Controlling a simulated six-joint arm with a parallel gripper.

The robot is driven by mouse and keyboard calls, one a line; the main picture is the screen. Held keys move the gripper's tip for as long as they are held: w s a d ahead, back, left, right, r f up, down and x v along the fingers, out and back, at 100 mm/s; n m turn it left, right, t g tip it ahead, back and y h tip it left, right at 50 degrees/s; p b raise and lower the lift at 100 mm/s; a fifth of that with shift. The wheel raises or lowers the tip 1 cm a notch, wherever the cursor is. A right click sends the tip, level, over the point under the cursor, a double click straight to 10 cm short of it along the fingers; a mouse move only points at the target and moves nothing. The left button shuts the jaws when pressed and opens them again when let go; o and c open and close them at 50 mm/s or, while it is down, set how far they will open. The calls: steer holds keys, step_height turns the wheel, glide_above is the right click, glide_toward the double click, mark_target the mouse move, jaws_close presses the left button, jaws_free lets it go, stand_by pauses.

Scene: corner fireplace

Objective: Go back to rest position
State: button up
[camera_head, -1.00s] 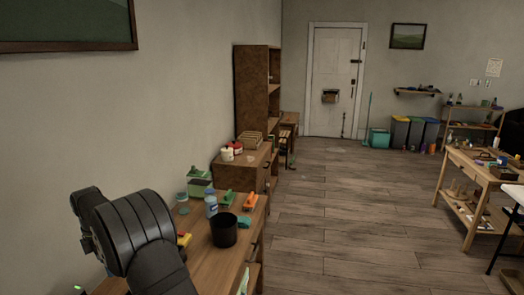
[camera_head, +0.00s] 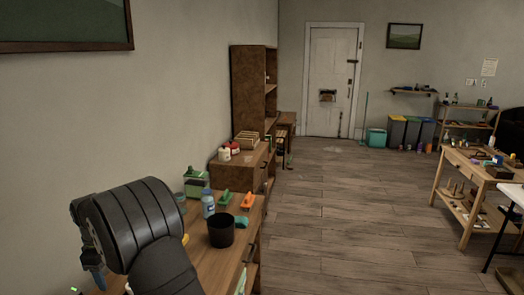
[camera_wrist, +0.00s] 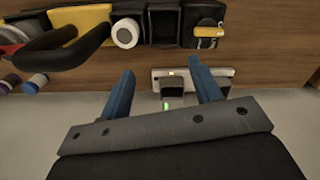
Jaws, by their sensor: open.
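My gripper (camera_wrist: 163,88) shows in the wrist view with its two blue fingers apart and nothing between them. Beyond the fingers are a pale floor or wall surface and a small grey device with a green light. In the head view my black wrist fills the lower left, and a blue finger (camera_head: 95,262) points down at its left side. The wrist hides the near left part of the wooden workbench (camera_head: 222,268).
On the bench stand a black cup (camera_head: 221,231), a blue-and-white bottle (camera_head: 208,204), a green-and-white box (camera_head: 196,182) and orange-and-green items. The wrist view shows a row of dark bins (camera_wrist: 163,22) along a wooden edge. The floor (camera_head: 345,220) to the right is clear.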

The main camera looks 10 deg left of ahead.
steer(key=shift+s+d+f+m, duration=0.2)
steer(key=shift+d+f+m, duration=0.15)
steer(key=shift+f+m, duration=0.35)
steer(key=shift+s+d+f+m, duration=0.2)
steer(key=shift+d+f+m, duration=0.1)
steer(key=shift+f+m, duration=0.35)
steer(key=shift+o, duration=0.4)
steer(key=o, duration=0.8)
steer(key=shift+o, duration=0.2)
steer(key=s+d+r+m+g+h, duration=0.1)
steer(key=s+d+r+m+h, duration=0.1)
steer(key=d+m, duration=0.55)
steer(key=s+d+r+m+g+h, duration=0.15)
steer(key=d+m, duration=0.35)
steer(key=m, duration=0.6)
steer(key=x, duration=1)
steer(key=shift+s, duration=0.25)
steer(key=shift+h, duration=0.25)
